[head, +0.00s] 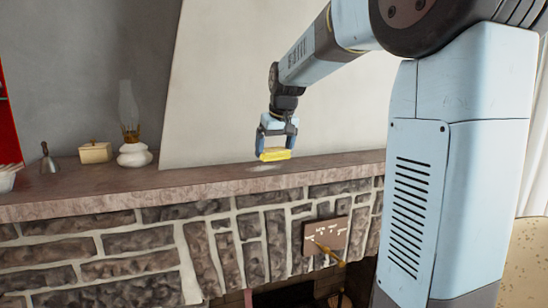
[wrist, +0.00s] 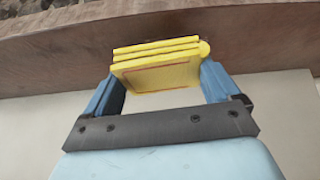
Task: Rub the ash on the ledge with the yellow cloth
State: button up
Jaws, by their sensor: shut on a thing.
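My gripper (head: 275,151) is shut on the folded yellow cloth (head: 274,155), which sits between its two blue fingers just above the ledge. The cloth also fills the space between the fingers in the wrist view (wrist: 157,65). The stone ledge (head: 205,177) runs along the top of the fireplace. A pale grey patch of ash (head: 262,168) lies on the ledge just below and in front of the cloth. In the wrist view the ash is not visible. I cannot tell whether the cloth touches the ledge.
On the ledge's left stand a glass oil lamp (head: 133,145), a small cream box (head: 95,152), a bell (head: 48,160) and a white bowl (head: 8,178). A plaque (head: 327,239) hangs on the stonework below. The ledge between lamp and gripper is clear. A pale wall rises behind.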

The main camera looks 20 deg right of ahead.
aim_at(272, 149)
jog(key=shift+r, duration=1.8)
